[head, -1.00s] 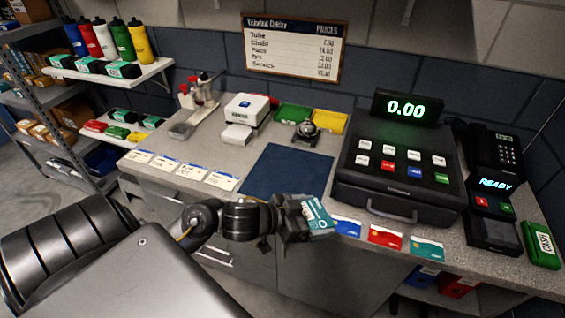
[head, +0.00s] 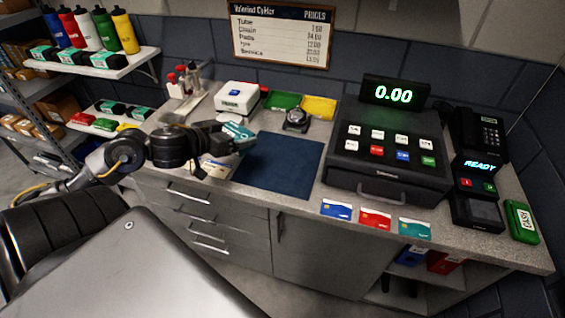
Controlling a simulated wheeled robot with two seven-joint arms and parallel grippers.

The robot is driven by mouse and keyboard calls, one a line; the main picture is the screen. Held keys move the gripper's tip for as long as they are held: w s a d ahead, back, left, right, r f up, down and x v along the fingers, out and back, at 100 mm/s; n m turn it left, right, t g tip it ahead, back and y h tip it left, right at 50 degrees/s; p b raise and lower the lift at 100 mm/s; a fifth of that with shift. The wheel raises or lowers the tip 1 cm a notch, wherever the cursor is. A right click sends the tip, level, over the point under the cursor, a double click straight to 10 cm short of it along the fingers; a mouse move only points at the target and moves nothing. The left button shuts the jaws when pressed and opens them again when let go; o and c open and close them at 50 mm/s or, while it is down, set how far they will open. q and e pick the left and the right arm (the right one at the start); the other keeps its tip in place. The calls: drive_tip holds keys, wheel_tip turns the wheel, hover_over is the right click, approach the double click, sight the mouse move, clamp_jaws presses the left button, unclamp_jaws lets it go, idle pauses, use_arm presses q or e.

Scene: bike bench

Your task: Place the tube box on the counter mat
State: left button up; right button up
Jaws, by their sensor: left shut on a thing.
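The counter mat (head: 279,164) is a dark blue rectangle lying flat and bare on the grey counter. My left gripper (head: 232,141) is shut on the tube box (head: 239,134), a small teal and white box. It holds the box at the mat's left edge in the picture, seemingly above the counter; the exact height is hard to tell. The gripper fingers hide part of the box. My right gripper is not in view.
A black cash register (head: 388,155) stands right of the mat, with several cards along the front edge. A white printer (head: 240,97), green tray (head: 283,101), yellow tray (head: 319,107) and a bell (head: 297,120) stand behind. Price cards lie partly hidden under my left arm.

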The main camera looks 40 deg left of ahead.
use_arm(q)
drive_tip(key=w+d+f+b, duration=0.1)
drive_tip(key=w+d+f, duration=0.1)
drive_tip(key=d+f, duration=0.1)
drive_tip(key=w+d+f+b, duration=0.1)
drive_tip(key=w+d+f, duration=0.1)
drive_tip(key=w+d, duration=0.1)
drive_tip(key=w+d+f+b, duration=0.1)
drive_tip(key=w+d+f, duration=0.1)
drive_tip(key=d+f, duration=0.1)
drive_tip(key=shift+w+d+f, duration=0.15)
drive_tip(key=shift+d+f, duration=0.15)
drive_tip(key=shift+d, duration=0.25)
drive_tip(key=shift+w+d+f, duration=0.2)
drive_tip(key=shift+f, duration=0.05)
drive_tip(key=f, duration=0.1)
drive_tip(key=f+b, duration=0.1)
drive_tip(key=f, duration=0.1)
drive_tip(key=shift+w+d+b, duration=0.1)
drive_tip(key=shift+d+b, duration=0.15)
drive_tip(key=shift+b, duration=0.05)
drive_tip(key=shift+f, duration=0.25)
drive_tip(key=shift+f, duration=0.1)
